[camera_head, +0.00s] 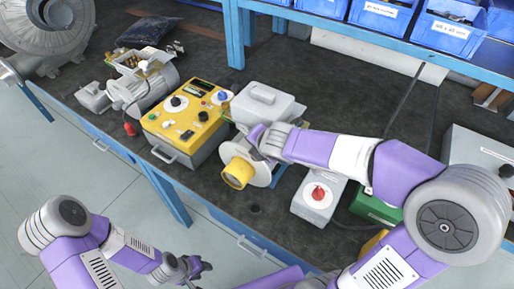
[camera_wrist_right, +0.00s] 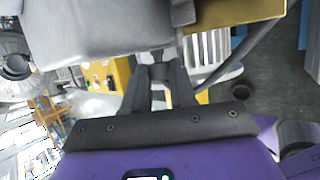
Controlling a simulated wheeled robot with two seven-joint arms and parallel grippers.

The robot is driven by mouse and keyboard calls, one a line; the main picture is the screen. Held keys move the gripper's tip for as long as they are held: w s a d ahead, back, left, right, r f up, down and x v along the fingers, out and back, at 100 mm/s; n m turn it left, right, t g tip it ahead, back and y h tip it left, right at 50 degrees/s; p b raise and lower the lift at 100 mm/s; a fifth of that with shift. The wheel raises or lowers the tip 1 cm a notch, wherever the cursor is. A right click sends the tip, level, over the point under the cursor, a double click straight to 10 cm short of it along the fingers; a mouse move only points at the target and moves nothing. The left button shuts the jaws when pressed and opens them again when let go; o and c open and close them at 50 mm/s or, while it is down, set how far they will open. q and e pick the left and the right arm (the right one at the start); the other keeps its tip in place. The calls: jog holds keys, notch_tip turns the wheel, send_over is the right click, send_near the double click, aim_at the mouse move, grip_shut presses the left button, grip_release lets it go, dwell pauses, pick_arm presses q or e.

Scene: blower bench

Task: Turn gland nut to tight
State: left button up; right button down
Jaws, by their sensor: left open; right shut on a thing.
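My right gripper (camera_wrist_right: 160,85) reaches down beside a grey unit with a round flange (camera_head: 262,173) and a yellow collar (camera_head: 238,173). It is shut on a small part that seems to be the gland nut, mostly hidden by the fingers in the right wrist view and by my wrist in the head view. How far the nut is turned cannot be told. A large grey body (camera_wrist_right: 100,30) fills the top left of the wrist view, close to the fingers. My left gripper (camera_head: 197,268) is open and empty in front of the bench, low in the head view.
A yellow control box (camera_head: 185,118) stands left of the right gripper, with a grey motor (camera_head: 145,85) beyond it. A grey lidded case (camera_head: 265,102) is behind. A grey box with a red knob (camera_head: 318,196) stands to the right. Blue bins (camera_head: 450,32) line the shelf.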

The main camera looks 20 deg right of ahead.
dwell(0.3)
jog(key=c, duration=0.9)
grip_release()
jog(key=p+v, duration=0.4)
jog(key=v, duration=0.3)
jog(key=shift+s+d+r, duration=0.1)
jog(key=shift+s+d, duration=0.05)
jog(key=shift+s, duration=0.2)
